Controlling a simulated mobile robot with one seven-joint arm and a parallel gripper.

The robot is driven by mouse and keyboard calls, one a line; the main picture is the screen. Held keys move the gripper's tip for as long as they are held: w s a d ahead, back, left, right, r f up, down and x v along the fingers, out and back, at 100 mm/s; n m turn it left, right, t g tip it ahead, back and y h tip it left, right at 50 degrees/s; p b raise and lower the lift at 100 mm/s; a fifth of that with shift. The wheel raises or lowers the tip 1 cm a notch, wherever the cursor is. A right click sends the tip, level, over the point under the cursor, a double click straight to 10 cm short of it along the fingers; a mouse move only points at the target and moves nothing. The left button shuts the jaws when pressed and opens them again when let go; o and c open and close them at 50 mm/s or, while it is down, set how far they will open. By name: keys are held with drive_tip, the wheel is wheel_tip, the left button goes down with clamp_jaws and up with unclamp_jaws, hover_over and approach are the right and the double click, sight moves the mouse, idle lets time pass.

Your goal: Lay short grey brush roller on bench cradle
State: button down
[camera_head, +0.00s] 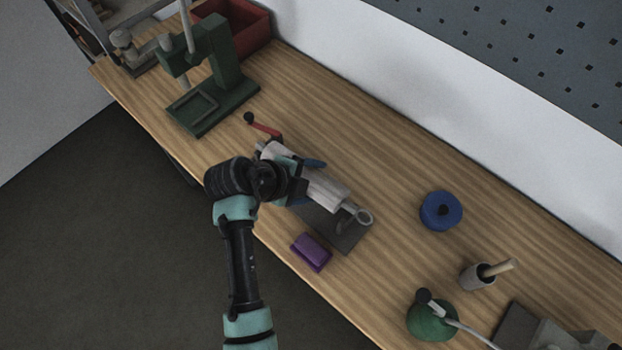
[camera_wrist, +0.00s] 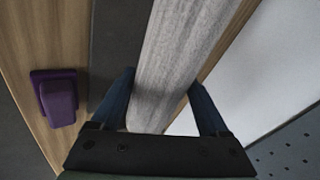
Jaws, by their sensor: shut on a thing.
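The grey brush roller (camera_head: 327,190) is a pale, streaked cylinder lying lengthwise over the bench cradle in the head view. My gripper (camera_head: 307,181) is shut on it, with one blue finger on each side. The wrist view shows the roller (camera_wrist: 180,65) running between both fingers. The bench cradle has a dark grey base plate (camera_head: 345,238) and an upright with a ring (camera_head: 363,216) near the roller's right end. My gripper and the roller hide the cradle's other parts. I cannot tell whether the roller rests on its supports or hangs just above them.
A purple block (camera_head: 311,252) lies in front of the cradle. A red crank handle (camera_head: 264,130) stands behind the roller's left end. A green press (camera_head: 215,85) and red bin (camera_head: 250,30) are at the far left. A blue spool (camera_head: 440,211) and green pot (camera_head: 430,322) stand at right.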

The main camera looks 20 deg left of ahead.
unclamp_jaws()
drive_tip(key=shift+s+f+g, duration=0.2)
drive_tip(key=shift+s+f, duration=0.1)
drive_tip(key=shift+f, duration=0.35)
drive_tip(key=shift+s+f+g, duration=0.2)
drive_tip(key=shift+s+f, duration=0.1)
drive_tip(key=shift+f, duration=0.3)
drive_tip(key=b+v, duration=0.1)
drive_tip(key=v, duration=1.2)
drive_tip(key=shift+r+b, duration=0.2)
drive_tip(key=shift+b, duration=0.15)
drive_tip(key=shift+w, duration=0.25)
